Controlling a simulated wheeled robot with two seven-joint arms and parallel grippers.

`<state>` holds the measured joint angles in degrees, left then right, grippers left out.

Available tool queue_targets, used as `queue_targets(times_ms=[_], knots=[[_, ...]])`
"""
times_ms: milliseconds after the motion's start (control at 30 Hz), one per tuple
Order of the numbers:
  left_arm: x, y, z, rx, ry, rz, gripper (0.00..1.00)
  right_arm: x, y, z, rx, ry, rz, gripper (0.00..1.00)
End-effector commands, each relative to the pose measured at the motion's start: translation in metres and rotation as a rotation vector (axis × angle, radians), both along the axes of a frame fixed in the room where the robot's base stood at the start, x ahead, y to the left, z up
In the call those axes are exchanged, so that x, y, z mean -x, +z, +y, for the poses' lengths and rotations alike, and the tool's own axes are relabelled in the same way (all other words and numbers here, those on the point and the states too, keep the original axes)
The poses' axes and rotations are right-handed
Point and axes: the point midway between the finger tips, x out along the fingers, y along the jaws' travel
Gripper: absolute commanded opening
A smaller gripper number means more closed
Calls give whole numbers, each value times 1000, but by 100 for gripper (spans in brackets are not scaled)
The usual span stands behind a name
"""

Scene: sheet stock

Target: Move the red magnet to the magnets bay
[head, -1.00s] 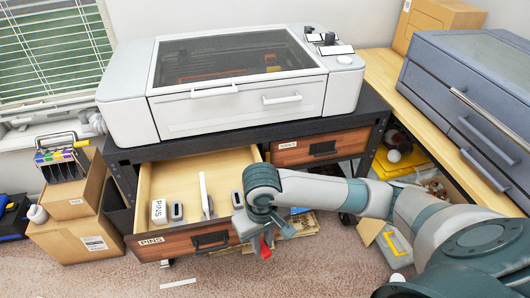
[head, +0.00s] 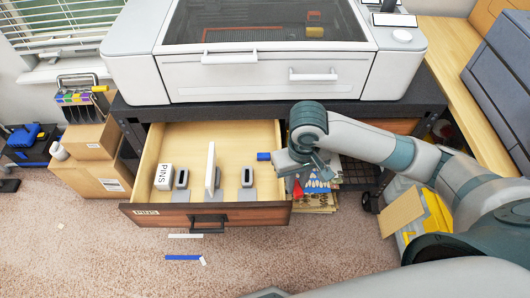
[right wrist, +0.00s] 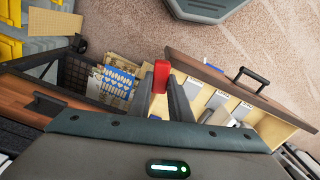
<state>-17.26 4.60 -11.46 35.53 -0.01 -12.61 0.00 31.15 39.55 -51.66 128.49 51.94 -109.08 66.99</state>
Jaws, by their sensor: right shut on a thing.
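My right gripper (head: 298,184) is shut on the red magnet (head: 297,191), just outside the right side of the open drawer. In the right wrist view the red magnet (right wrist: 161,74) stands between the tips of my right gripper (right wrist: 166,95). The wooden drawer (head: 232,137) is pulled out under the white machine and has a PINS label on its front. Inside are a white block marked PINS (head: 163,176), grey holders (head: 247,178) and an upright white piece (head: 210,168). I cannot read which bay is for magnets. My left gripper is not in view.
The white machine (head: 255,70) stands on the dark bench above the drawer. Patterned sheets (head: 318,188) lie low beside the drawer's right side. Cardboard boxes (head: 95,172) stand at the left. A blue strip (head: 183,257) lies on the open carpet in front.

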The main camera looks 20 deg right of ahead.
Motion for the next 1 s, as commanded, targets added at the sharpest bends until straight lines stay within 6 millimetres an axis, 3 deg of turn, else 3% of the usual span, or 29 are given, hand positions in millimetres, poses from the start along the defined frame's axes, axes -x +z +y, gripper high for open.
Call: queue_targets(times_ms=[100,400,667,1000], knots=[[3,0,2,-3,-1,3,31,0,0,0,0,0,0,0],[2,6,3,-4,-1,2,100,-7,0,4,0,64,1,0],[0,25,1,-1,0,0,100,-33,-6,16,0,327,1,0],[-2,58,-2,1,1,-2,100,-78,-25,34,1,847,2,0]])
